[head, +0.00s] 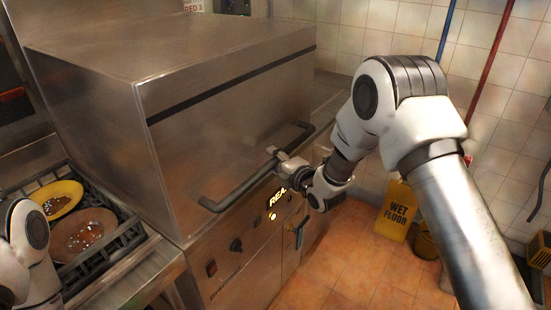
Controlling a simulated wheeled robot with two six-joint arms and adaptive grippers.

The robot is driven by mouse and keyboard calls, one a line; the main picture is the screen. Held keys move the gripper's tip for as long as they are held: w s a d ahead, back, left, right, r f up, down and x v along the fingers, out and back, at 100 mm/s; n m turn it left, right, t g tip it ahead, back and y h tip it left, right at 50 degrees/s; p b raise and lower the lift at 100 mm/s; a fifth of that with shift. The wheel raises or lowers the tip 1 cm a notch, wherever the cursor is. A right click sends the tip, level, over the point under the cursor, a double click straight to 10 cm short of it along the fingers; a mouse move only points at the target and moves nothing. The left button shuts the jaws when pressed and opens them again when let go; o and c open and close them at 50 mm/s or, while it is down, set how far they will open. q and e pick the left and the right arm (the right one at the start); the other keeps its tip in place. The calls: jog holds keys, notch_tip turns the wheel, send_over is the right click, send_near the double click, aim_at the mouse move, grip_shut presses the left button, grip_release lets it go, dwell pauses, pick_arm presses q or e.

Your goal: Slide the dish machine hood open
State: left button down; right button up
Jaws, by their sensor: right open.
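The dish machine hood (230,105) is a large steel box in the middle of the head view. It sits low, just above the front control panel (245,255). A dark bar handle (236,187) runs across the lower front of the hood. My right gripper (275,154) is at the middle of the handle, its fingers open at the bar. Whether the fingers touch the bar is too small to tell. Part of my left arm shows at the lower left edge; its gripper is out of the picture.
A dish rack (128,238) with a yellow plate (58,198) and a brown plate (88,232), both soiled, stands left of the machine. A yellow wet floor sign (397,210) stands by the tiled wall at right. Tiled floor (345,255) is clear before the machine.

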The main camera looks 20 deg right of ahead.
jog(key=shift+s+a+r, duration=0.1)
jog(key=shift+a, duration=0.05)
grip_shut()
notch_tip(320, 180, up, 32)
jog(key=p, duration=0.9)
jog(key=shift+r+p, duration=0.15)
jog(key=shift+p, duration=0.2)
grip_release()
jog(key=v, duration=1.2)
